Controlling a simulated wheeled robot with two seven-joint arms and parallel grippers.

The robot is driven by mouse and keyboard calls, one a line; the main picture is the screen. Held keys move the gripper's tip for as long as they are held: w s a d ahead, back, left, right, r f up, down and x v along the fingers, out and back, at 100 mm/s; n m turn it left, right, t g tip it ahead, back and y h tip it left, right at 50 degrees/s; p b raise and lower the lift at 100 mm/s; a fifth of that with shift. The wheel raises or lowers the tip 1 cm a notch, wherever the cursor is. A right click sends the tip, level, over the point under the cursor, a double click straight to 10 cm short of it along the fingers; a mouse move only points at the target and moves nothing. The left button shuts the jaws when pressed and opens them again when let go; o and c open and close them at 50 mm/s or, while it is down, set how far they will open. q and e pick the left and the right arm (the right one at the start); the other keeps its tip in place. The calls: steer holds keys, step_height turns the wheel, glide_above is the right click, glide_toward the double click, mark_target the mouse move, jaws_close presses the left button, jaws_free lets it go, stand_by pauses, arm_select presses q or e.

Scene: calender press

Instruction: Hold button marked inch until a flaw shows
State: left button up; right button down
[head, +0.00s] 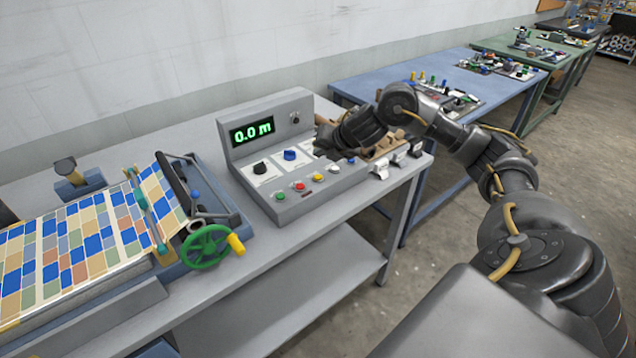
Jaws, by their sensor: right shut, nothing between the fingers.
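A grey control console (270,105) stands on the grey bench, its green display (252,132) reading 0.0 m. The labels are too small to read, so I cannot tell which is marked inch. My right gripper (328,146) is shut and empty over the console's right end, partly hiding it. The patterned sheet (80,240) lies on the press at left; I see no clear flaw. My left gripper is out of view.
The press has a green handwheel (207,247) with a yellow handle at its near right corner. Small white and tan items (398,157) stand right of the console. A blue table (375,80) with small parts is beyond. A wall runs behind the bench.

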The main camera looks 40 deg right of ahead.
steer(key=b, duration=0.3)
glide_above(321, 178)
step_height(321, 178, down, 4)
steer(key=shift+f, duration=0.1)
steer(key=shift+f+b, duration=0.35)
steer(key=shift+f, duration=0.2)
steer(key=shift+f, duration=0.1)
stand_by(1.2)
steer(key=shift+f, duration=0.35)
steer(key=shift+f+b, duration=0.4)
steer(key=shift+b, duration=0.15)
stand_by(1.2)
steer(key=shift+r, duration=0.1)
stand_by(1.0)
steer(key=shift+r+p, duration=0.75)
steer(key=shift+p, duration=0.05)
